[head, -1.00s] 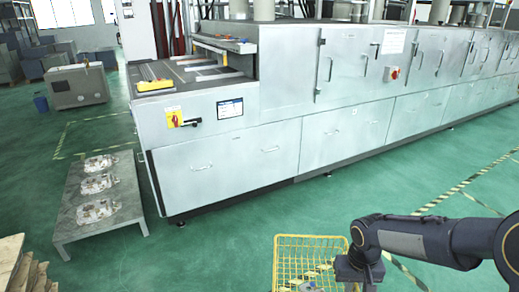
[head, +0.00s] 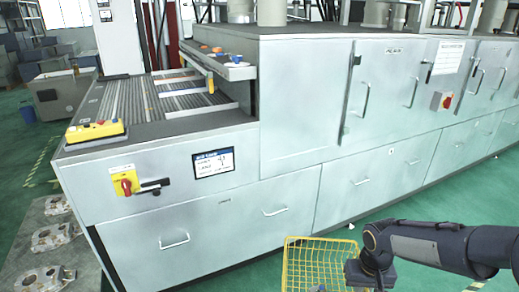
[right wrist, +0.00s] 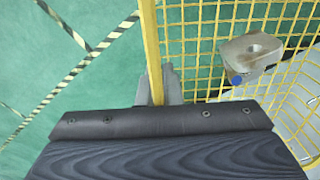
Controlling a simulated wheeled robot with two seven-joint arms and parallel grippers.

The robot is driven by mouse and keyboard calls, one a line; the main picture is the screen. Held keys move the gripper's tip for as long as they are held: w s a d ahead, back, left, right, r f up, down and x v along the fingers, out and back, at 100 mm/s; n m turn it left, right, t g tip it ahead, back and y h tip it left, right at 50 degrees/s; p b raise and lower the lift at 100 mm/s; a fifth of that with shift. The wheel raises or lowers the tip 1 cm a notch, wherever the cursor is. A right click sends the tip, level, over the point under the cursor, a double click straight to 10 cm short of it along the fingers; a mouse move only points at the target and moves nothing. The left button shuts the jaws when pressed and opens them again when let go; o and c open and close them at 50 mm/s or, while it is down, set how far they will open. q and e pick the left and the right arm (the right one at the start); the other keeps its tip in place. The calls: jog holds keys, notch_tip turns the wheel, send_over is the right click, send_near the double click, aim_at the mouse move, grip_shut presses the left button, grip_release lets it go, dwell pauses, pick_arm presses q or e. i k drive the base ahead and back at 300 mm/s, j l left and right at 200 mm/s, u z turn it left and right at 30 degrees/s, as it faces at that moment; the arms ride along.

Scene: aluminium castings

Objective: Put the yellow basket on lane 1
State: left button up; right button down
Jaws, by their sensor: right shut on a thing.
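The yellow wire basket (head: 318,262) is at the bottom of the head view, in front of the machine. My right gripper (head: 372,276) is shut on its right rim in the head view. In the right wrist view the gripper (right wrist: 158,88) grips a yellow rim bar, and the basket's mesh (right wrist: 205,45) shows to the right. A grey metal casting with a blue spot (right wrist: 250,55) lies inside the basket. The lanes are ribbed tracks (head: 165,97) on top of the machine's left end, split by light strips; no lane numbers are readable. My left gripper is not in view.
The long grey machine (head: 230,215) fills the middle. A yellow control box (head: 95,131) sits on its near left corner, and a raised shelf (head: 218,62) borders the tracks on the right. A low table with castings (head: 50,238) stands at the left.

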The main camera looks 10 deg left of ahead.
aim_at(164, 109)
jog(key=i+l+u, duration=0.1)
jog(key=i+u, duration=0.4)
jog(key=i+l+u, duration=0.25)
jog(key=i+u, duration=0.25)
jog(key=u, duration=1.05)
